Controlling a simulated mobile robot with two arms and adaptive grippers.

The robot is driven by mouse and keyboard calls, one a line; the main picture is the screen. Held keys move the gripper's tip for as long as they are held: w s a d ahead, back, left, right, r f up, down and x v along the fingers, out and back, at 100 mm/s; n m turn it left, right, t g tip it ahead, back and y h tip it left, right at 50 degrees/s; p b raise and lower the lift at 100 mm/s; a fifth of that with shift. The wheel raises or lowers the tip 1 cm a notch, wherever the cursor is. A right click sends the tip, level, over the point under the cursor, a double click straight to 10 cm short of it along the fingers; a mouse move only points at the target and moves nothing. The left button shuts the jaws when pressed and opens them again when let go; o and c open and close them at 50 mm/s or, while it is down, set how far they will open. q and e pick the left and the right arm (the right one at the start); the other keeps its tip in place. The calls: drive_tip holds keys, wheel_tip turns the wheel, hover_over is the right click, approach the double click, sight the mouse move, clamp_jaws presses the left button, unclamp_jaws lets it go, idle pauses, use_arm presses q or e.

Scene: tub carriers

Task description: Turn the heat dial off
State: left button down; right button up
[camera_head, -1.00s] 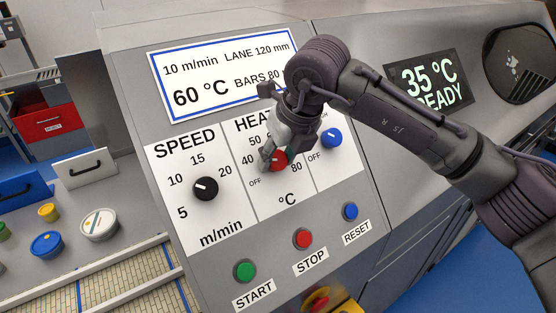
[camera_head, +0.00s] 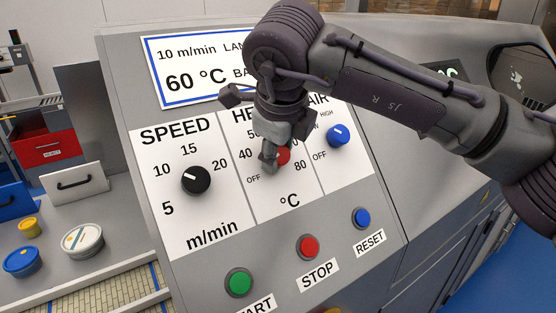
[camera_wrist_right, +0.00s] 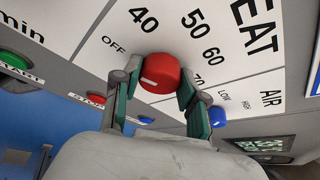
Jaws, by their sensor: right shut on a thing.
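The red heat dial (camera_head: 283,155) is on the sloped panel under the HEAT label, with OFF, 40, 50 and 80 showing around it. My right gripper (camera_head: 270,158) is shut on the dial and hides its left part in the head view. In the right wrist view, the dial (camera_wrist_right: 160,72) sits between the two green-sided fingers of the gripper (camera_wrist_right: 158,84), one on each side. A white mark shows on the dial's near lower edge; I cannot tell exactly which number it lines up with. My left gripper is not in view.
The black speed dial (camera_head: 196,180) is left of the heat dial and the blue air dial (camera_head: 339,135) is close on its right. Green start (camera_head: 239,282), red stop (camera_head: 308,247) and blue reset (camera_head: 361,217) buttons lie below.

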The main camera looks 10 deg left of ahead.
idle(0.4)
drive_tip(key=o, duration=1.1)
drive_tip(key=shift+o, duration=0.2)
drive_tip(key=v, duration=1.2)
drive_tip(key=shift+s+f, duration=0.1)
